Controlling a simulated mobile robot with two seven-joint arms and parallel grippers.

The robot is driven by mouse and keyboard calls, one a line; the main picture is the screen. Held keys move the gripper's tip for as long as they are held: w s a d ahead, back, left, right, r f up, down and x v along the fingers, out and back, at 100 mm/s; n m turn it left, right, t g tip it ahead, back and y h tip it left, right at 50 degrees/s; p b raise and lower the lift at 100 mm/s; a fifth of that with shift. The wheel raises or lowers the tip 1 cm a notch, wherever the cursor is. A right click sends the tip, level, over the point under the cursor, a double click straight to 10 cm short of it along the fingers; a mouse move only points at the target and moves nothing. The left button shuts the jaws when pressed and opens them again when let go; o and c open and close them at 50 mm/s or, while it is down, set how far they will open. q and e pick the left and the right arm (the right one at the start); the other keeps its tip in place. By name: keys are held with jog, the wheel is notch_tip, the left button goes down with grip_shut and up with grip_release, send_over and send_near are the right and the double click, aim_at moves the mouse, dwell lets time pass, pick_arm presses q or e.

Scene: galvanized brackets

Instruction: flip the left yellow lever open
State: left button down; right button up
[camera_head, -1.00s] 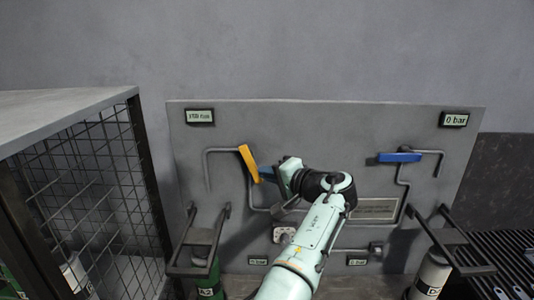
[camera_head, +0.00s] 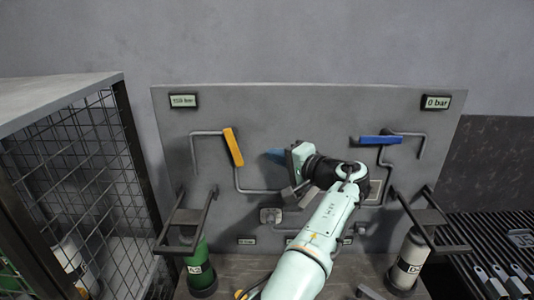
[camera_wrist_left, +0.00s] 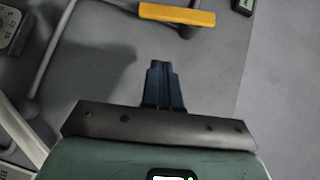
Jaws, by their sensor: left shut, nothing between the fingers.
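The left yellow lever (camera_head: 234,147) is on the left side of the grey panel, close to upright with its lower end tilted right. It also shows in the left wrist view (camera_wrist_left: 177,14), at the top and beyond my fingertips. My left gripper (camera_head: 270,155) is to the right of the lever with a clear gap between them. Its blue fingers (camera_wrist_left: 163,75) are closed together with nothing between them. My right gripper is in neither view.
A blue lever (camera_head: 380,140) lies nearly level on the panel's right side. Display plates (camera_head: 183,101) and (camera_head: 436,102) sit at the panel's upper corners. A green cylinder (camera_head: 200,265) and a pale cylinder (camera_head: 408,262) stand below. A mesh cage (camera_head: 75,180) stands left.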

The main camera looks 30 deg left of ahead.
pick_arm(q)
jog(key=s+v, duration=0.1)
jog(key=v, duration=0.5)
jog(key=shift+r, duration=0.2)
jog(key=shift+a, duration=0.1)
